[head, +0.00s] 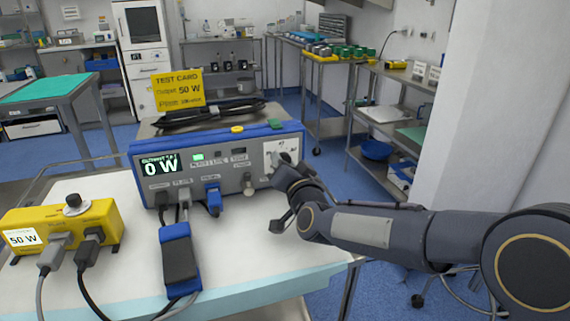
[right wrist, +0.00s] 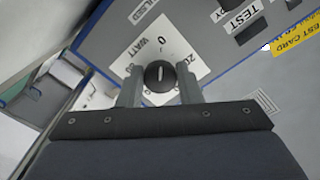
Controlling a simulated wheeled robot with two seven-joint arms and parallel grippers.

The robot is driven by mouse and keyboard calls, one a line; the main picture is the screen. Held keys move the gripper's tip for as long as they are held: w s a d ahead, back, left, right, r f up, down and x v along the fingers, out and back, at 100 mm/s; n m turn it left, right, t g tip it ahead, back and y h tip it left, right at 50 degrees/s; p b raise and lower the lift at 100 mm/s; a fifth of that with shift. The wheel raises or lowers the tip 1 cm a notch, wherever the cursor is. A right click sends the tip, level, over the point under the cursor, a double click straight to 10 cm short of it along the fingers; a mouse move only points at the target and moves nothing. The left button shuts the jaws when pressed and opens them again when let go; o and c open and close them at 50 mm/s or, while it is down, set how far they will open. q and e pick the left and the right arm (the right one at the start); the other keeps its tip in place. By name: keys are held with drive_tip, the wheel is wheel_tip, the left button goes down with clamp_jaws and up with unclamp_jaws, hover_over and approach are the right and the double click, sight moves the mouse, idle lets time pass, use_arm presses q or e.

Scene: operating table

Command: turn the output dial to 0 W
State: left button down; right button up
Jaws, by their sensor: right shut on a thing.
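The blue and grey generator box (head: 225,183) stands on the white-covered table, and its display (head: 160,165) reads "0 W". The output dial (right wrist: 159,74) is a round black knob on a white scale plate (right wrist: 165,42) at the right of the front panel. In the right wrist view its white mark lines up roughly with the 0. My right gripper (right wrist: 159,92) is shut on the dial, one finger on each side. In the head view the gripper (head: 287,172) covers most of the dial. My left gripper is not in view.
A yellow box (head: 62,228) labelled 50 W, with plugged cables, stands at the front left. A blue and black device (head: 179,262) lies on the table before the generator. A yellow test card (head: 179,90) stands behind it. The table's front right is clear.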

drive_tip(key=shift+f, duration=0.1)
drive_tip(key=o, duration=1)
drive_tip(key=shift+s, duration=0.1)
drive_tip(key=v, duration=0.7)
drive_tip(key=shift+s+d+p, duration=0.1)
drive_tip(key=shift+s+p, duration=0.2)
